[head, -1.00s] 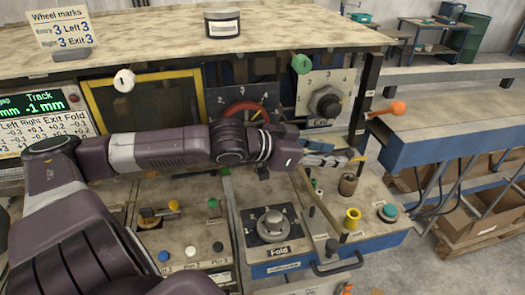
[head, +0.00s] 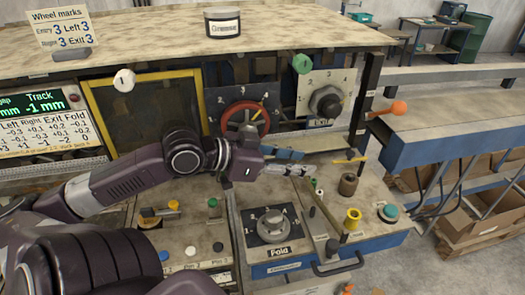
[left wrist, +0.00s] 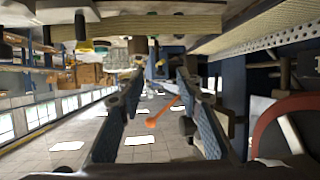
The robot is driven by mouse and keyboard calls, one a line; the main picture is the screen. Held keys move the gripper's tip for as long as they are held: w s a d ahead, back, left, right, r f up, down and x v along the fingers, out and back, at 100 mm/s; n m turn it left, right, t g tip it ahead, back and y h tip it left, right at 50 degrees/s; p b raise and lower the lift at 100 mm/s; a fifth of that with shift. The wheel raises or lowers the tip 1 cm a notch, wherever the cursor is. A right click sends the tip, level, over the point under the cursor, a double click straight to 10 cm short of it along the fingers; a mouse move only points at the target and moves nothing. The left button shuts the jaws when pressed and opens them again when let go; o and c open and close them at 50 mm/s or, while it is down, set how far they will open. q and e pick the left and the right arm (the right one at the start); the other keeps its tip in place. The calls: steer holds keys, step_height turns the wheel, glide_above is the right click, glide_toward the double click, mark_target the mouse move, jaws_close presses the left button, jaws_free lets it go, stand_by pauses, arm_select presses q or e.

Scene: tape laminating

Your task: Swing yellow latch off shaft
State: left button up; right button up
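A thin yellow bar, which looks like the yellow latch (head: 350,161), lies roughly level at the right end of the machine in the head view, below the dial panel. A small dark part sits by it; I cannot tell clearly whether the bar still touches the shaft. My left gripper (head: 306,163) is to the left of the bar, apart from it, with its fingers pointing right. In the left wrist view my left gripper (left wrist: 160,80) has its fingers spread with nothing between them. I cannot make out the latch there. My right gripper is not in view.
An orange knob (head: 397,107) sticks out by the blue rail on the right; it also shows in the left wrist view (left wrist: 163,112). A red handwheel (head: 244,119) is behind my wrist. A brown cylinder (head: 348,184) and yellow ring (head: 352,218) stand on the lower deck.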

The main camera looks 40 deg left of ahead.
arm_select(q)
steer(key=s+a, duration=0.3)
steer(key=s, duration=0.4)
steer(key=shift+s+a, duration=0.3)
steer(key=shift+s, duration=0.1)
